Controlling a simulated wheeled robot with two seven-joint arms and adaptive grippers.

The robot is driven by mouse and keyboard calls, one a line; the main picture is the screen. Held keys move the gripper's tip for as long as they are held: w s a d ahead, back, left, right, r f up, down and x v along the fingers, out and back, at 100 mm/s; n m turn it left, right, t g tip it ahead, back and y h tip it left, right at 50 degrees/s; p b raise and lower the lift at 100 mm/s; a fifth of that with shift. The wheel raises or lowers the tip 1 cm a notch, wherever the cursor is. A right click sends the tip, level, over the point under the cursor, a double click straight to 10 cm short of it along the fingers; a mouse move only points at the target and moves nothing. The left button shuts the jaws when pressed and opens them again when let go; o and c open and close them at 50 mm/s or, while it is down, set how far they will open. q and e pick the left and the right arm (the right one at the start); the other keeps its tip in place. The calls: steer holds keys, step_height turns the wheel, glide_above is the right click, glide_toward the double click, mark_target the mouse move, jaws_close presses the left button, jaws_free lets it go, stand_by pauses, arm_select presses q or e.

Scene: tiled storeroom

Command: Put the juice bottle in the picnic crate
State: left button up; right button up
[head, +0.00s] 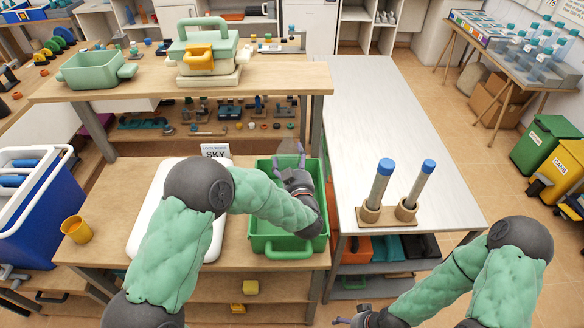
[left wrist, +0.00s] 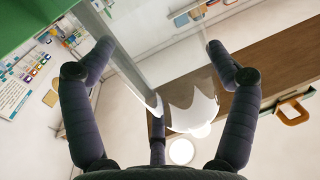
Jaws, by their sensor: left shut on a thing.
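The green picnic crate (head: 290,252) stands on the wooden table, right of a white board. My left gripper (head: 289,160) is over the crate's far part, its fingers pointing away from me. It is shut on a pale, see-through thing, which I take to be the juice bottle (head: 287,147). In the left wrist view, the bottle (left wrist: 190,108) shows between the fingers, clear with a white jagged pattern. My arm and hand hide most of it in the head view, and I cannot tell its tilt. My right gripper (head: 352,320) is low at the bottom edge, partly cut off.
Two blue-capped tubes (head: 379,183) stand in wooden holders on the metal table (head: 385,110). An orange cup (head: 76,229) and a blue cooler (head: 35,220) are at left. A sign (head: 215,150) stands behind the white board. A raised shelf (head: 270,80) crosses the back.

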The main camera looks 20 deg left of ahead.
arm_select(q)
steer(key=shift+f+b, duration=0.3)
steer(key=shift+f, duration=0.75)
steer(key=shift+f+b, duration=0.3)
steer(key=shift+f, duration=0.35)
steer(key=o, duration=1.4)
steer(key=shift+r, duration=0.1)
